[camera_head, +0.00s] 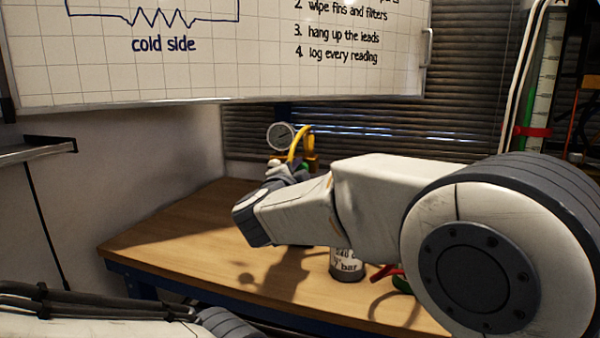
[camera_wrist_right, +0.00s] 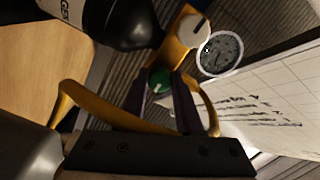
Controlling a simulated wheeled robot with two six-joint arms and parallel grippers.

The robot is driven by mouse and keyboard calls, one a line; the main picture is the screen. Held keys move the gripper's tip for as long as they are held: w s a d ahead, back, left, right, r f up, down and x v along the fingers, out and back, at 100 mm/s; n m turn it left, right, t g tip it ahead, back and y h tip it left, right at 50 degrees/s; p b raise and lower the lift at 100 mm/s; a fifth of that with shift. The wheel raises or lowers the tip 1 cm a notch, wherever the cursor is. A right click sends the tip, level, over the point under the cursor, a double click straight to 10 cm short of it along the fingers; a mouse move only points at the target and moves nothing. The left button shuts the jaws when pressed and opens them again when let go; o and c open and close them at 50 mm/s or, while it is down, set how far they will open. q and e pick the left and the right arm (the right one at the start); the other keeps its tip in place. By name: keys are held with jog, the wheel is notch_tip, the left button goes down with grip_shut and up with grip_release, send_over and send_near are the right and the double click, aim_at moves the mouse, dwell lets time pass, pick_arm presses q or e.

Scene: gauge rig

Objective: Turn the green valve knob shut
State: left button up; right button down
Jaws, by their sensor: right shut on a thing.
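The green valve knob (camera_wrist_right: 158,80) shows in the right wrist view, small and round with a light mark, beside the orange-yellow rig body (camera_wrist_right: 181,42). My right gripper (camera_wrist_right: 160,88) is shut on it, one dark finger on each side. A white knob with a dark pointer line (camera_wrist_right: 190,33) sits just above it, with a round gauge (camera_wrist_right: 220,53) to its right. My left gripper is out of view.
A labelled can (camera_head: 346,268) and a red-handled thing (camera_head: 387,272) are on the wooden bench (camera_head: 150,246). The bench's left part is clear.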

jog(key=shift+f, duration=0.1)
jog(key=c, duration=0.6)
grip_release()
jog(key=p+v, duration=0.1)
jog(key=v, duration=0.9)
jog(key=shift+s, duration=0.3)
